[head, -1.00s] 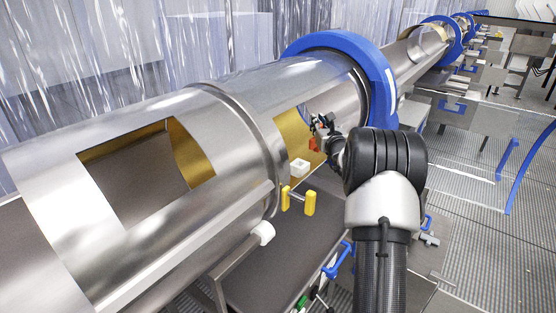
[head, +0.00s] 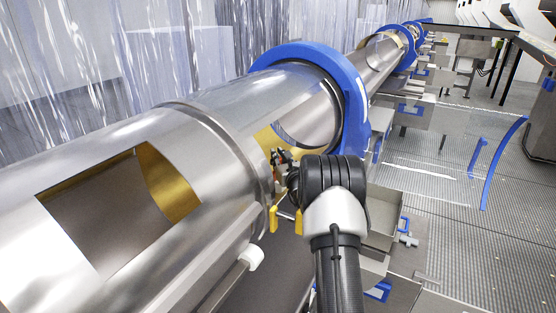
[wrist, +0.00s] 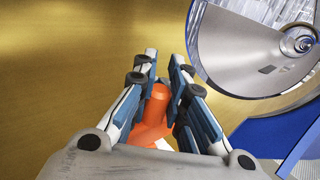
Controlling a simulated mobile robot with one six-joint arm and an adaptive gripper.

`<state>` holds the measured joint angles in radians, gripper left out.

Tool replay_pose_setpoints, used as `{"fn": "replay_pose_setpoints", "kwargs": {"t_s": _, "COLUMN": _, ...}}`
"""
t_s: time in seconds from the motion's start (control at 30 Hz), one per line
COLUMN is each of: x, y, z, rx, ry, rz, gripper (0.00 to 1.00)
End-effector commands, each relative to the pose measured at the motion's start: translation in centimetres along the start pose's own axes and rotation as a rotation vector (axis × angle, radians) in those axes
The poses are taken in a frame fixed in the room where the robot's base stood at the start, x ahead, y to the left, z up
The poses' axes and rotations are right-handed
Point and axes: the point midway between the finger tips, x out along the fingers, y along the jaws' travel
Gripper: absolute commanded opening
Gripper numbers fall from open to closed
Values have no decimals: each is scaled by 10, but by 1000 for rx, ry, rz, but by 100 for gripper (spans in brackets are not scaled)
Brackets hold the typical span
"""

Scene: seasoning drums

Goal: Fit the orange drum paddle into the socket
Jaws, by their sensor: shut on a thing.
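The orange drum paddle (wrist: 158,104) is between the fingers of my gripper (wrist: 163,78) in the wrist view. My gripper is shut on it, with blue-faced fingers on either side. In the head view my gripper (head: 281,158) is at the right-hand opening of the steel drum (head: 150,150), and the paddle is too small and covered to make out there. In the wrist view a gold inner wall (wrist: 60,60) of the drum lies beyond the fingers. A white part shows just below the paddle, mostly hidden by my gripper. I cannot tell whether it is the socket.
A blue ring (head: 355,90) circles the drum right of my gripper. Yellow handles (head: 273,219) stand below the opening, close to my arm. The drum's left opening (head: 110,205) is clear.

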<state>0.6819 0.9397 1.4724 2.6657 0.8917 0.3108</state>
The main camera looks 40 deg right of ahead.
Motion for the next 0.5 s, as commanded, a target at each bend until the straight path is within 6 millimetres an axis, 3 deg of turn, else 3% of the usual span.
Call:
{"fn": "replay_pose_setpoints", "kwargs": {"t_s": 0.4, "x": 0, "y": 0, "z": -8, "rx": -1, "ry": -2, "rz": 0, "gripper": 0}}
{"fn": "replay_pose_setpoints", "kwargs": {"t_s": 0.43, "x": 0, "y": 0, "z": -8, "rx": 0, "ry": -1, "rz": 0, "gripper": 13}}
{"fn": "replay_pose_setpoints", "kwargs": {"t_s": 0.5, "x": 0, "y": 0, "z": -7, "rx": 0, "ry": -1, "rz": 0, "gripper": 18}}
